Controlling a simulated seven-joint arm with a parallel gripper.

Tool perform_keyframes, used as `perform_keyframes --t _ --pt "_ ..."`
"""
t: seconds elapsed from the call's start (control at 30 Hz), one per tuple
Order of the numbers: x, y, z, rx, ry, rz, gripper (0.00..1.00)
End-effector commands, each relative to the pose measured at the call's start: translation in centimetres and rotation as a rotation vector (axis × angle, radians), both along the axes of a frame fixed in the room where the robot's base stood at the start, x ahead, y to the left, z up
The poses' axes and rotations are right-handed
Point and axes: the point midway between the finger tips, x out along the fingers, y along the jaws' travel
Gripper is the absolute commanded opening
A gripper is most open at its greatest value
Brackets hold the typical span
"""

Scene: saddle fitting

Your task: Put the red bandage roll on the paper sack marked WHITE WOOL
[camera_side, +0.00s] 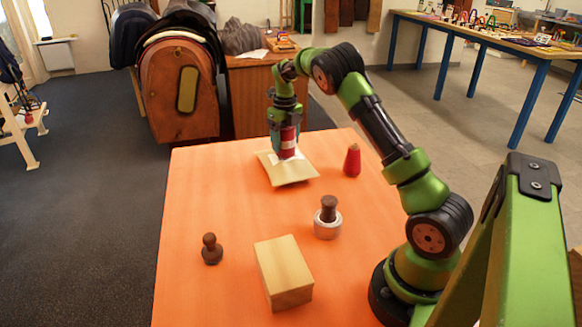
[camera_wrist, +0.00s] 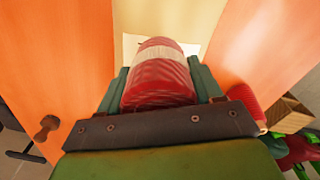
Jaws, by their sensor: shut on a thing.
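The red bandage roll (camera_side: 288,143) with a white band is held upright between the fingers of my gripper (camera_side: 286,137). In the wrist view the roll (camera_wrist: 160,80) fills the space between the two green fingers (camera_wrist: 162,88). A flat, cream paper sack (camera_side: 290,175) lies on the orange table directly below the roll. A white label shows on the sack around the roll's lower end; its lettering is not legible. The roll's lower end is at or very close to the sack; I cannot tell whether they touch. The sack also shows beyond the roll in the wrist view (camera_wrist: 185,18).
A red cone-shaped thing (camera_side: 352,161) stands right of the sack. Nearer are a metal cup with a dark knob (camera_side: 328,218), a dark wooden knob (camera_side: 211,250) and a pale wooden block (camera_side: 284,271). The table's left part (camera_side: 195,195) is clear.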

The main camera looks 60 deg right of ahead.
Motion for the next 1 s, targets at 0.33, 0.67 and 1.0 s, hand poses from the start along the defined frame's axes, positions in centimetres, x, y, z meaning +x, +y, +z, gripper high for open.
perform_keyframes --t 0.33,0.67,1.0 --pt "0.0 0.0 -0.4 0.0 -0.001 -0.001 0.33" --pt "0.0 0.0 -0.5 -0.001 -0.002 -0.001 0.9" --pt "0.1 0.0 1.4 -0.002 -0.005 0.0 0.9"
